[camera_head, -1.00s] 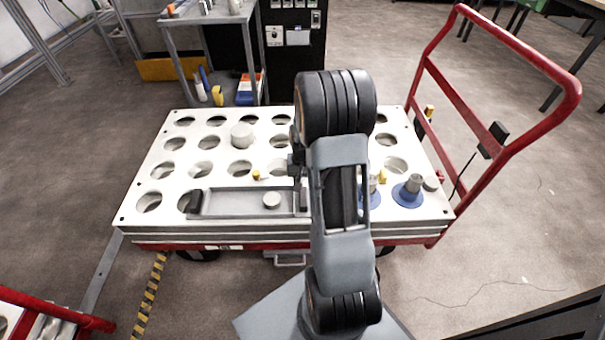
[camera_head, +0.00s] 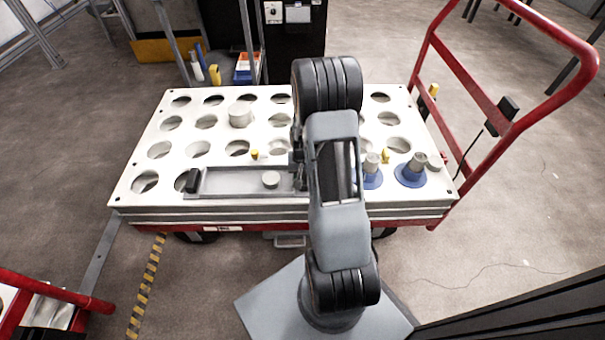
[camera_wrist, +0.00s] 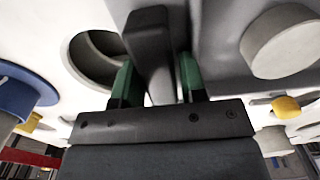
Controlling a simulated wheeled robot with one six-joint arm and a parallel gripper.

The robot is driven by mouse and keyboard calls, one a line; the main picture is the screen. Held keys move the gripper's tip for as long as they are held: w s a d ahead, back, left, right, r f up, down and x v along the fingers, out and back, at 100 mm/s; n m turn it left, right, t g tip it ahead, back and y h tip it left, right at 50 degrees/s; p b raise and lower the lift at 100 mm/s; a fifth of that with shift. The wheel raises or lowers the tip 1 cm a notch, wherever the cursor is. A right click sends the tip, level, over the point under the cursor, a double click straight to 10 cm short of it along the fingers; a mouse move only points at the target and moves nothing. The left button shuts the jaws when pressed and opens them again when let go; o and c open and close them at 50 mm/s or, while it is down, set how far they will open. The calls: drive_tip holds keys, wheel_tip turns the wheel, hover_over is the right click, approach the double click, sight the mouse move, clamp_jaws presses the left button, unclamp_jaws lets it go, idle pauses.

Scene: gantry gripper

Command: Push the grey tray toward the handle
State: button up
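The grey tray (camera_head: 225,182) lies flat on the white perforated top of a cart, along its near edge. A pale round disc (camera_head: 270,180) sits in it, also in the wrist view (camera_wrist: 285,42). One dark upright grip (camera_head: 193,180) is at the tray's left end. My gripper (camera_head: 299,165) is at the tray's right end, partly hidden by my arm. In the wrist view its green fingers (camera_wrist: 158,78) stand either side of the tray's other dark grip (camera_wrist: 150,40). I cannot tell whether they press on it. The cart's red handle (camera_head: 478,85) rises at the right.
Blue-based pieces (camera_head: 410,172) stand on the white top (camera_head: 125,190) right of my arm. A white cylinder (camera_head: 240,114) and a small yellow piece (camera_head: 254,154) are behind the tray. Several round holes are empty. A red frame (camera_head: 60,290) is at lower left.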

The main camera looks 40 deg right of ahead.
drive_tip(key=shift+c, duration=0.4)
clamp_jaws()
drive_tip(key=shift+d, duration=0.1)
